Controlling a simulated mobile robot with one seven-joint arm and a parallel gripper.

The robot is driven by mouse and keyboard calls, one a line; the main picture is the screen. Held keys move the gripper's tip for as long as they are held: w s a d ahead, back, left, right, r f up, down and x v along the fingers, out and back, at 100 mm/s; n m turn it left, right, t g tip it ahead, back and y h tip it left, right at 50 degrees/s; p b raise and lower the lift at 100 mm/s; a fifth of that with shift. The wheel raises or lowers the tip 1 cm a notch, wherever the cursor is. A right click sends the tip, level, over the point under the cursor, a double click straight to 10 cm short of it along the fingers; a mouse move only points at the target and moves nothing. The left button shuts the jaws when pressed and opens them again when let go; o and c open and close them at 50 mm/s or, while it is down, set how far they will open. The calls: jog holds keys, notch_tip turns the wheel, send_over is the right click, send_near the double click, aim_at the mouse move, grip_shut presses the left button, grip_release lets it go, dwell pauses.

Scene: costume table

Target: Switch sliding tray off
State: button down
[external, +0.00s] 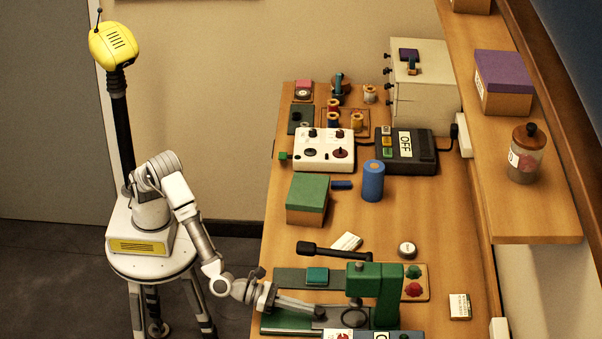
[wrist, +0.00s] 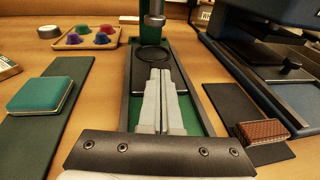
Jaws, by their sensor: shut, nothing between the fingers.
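The green press (external: 376,290) stands at the near end of the table. The dark plate that looks like the sliding tray (wrist: 141,76) lies between its green rails, with a black ring (wrist: 153,47) at its far end under the press head (wrist: 154,18). The plate also shows in the external view (external: 352,318). My gripper (wrist: 161,72) is shut and empty. It points along the plate, its tips just short of the ring. I cannot tell whether it touches the plate. My fingers hide the middle of the plate. No switch on the tray is clear.
A dark green mat with a teal pad (wrist: 40,95) lies left of the press in the wrist view. A blue machine (wrist: 265,50) and a brown pad (wrist: 264,134) are on the right. A box with an OFF sign (external: 405,145) stands farther back, beside a white control box (external: 324,150).

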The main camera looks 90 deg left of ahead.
jog(key=shift+w+a+r, duration=0.1)
jog(key=shift+w+r, duration=0.05)
jog(key=shift+r, duration=0.1)
jog(key=v, duration=0.7)
jog(key=p+v, duration=0.1)
jog(key=v, duration=0.6)
jog(key=shift+f, duration=0.2)
